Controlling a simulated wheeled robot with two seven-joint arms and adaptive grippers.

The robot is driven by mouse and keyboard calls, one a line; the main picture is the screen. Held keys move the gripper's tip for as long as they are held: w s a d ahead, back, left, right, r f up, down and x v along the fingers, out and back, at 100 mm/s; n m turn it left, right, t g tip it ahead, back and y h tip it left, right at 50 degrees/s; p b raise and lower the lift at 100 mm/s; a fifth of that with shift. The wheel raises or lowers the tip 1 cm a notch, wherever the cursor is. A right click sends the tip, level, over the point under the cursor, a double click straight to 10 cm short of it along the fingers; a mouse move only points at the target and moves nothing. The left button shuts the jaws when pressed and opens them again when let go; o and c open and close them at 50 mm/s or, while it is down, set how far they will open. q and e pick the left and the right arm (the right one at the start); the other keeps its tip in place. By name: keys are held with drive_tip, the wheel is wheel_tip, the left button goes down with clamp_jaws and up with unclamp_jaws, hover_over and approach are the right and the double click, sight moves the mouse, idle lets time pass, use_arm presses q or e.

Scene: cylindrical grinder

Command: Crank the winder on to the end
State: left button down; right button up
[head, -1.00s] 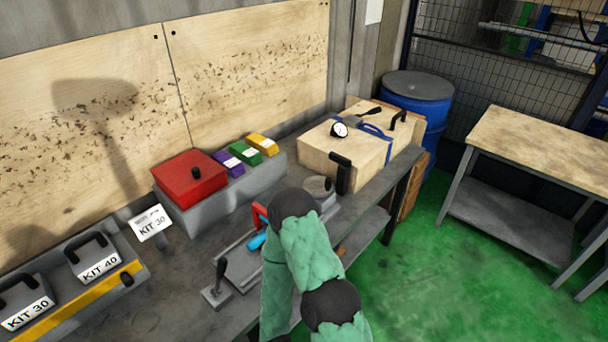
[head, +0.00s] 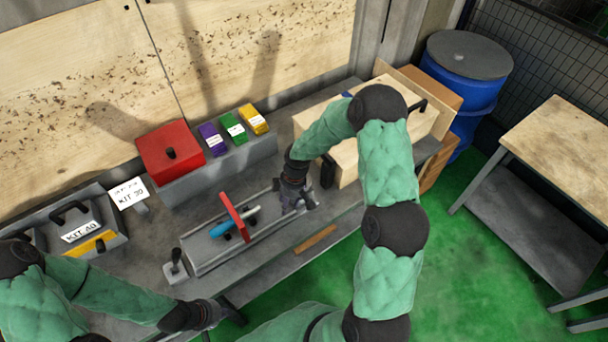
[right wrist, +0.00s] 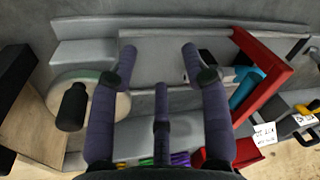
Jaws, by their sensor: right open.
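The winder shows in the right wrist view as a pale round disc (right wrist: 94,90) with an upright black knob (right wrist: 72,106), left of and partly behind my left-hand finger there. In the head view my right gripper and arm hide most of it. My right gripper (right wrist: 159,54) is open, with purple fingers spread over the grey bed and nothing seen between them; it shows in the head view (head: 299,200) at the right end of the bed. My left gripper (head: 212,316) is low in the head view, in front of the bench edge; its fingers are too dark to read.
The grey bed (head: 205,259) carries a red bracket (head: 234,217) and a blue cylinder (head: 222,229). A small lever (head: 175,263) stands at its left end. A red box (head: 170,150) and coloured blocks sit behind. A wooden case (head: 342,162) stands right, beyond my right arm.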

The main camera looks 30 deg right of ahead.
drive_tip(key=w+d+r+n, duration=0.1)
drive_tip(key=d+r, duration=0.1)
drive_tip(key=r, duration=0.1)
drive_tip(key=w+d+r+n+h, duration=0.1)
drive_tip(key=w+d+r, duration=0.1)
drive_tip(key=d+r, duration=0.1)
drive_tip(key=w+d+r+n+h+p, duration=0.1)
drive_tip(key=d+r, duration=0.2)
drive_tip(key=r, duration=0.1)
drive_tip(key=shift+w+d+r, duration=0.1)
drive_tip(key=shift+w+r, duration=0.15)
drive_tip(key=shift+r, duration=0.15)
drive_tip(key=shift+d+n, duration=0.25)
drive_tip(key=shift+n, duration=0.05)
wheel_tip(320, 180, down, 10)
drive_tip(key=shift+w+f+p, duration=0.1)
drive_tip(key=shift+f+p, duration=0.1)
drive_tip(key=shift+p, duration=0.1)
clamp_jaws()
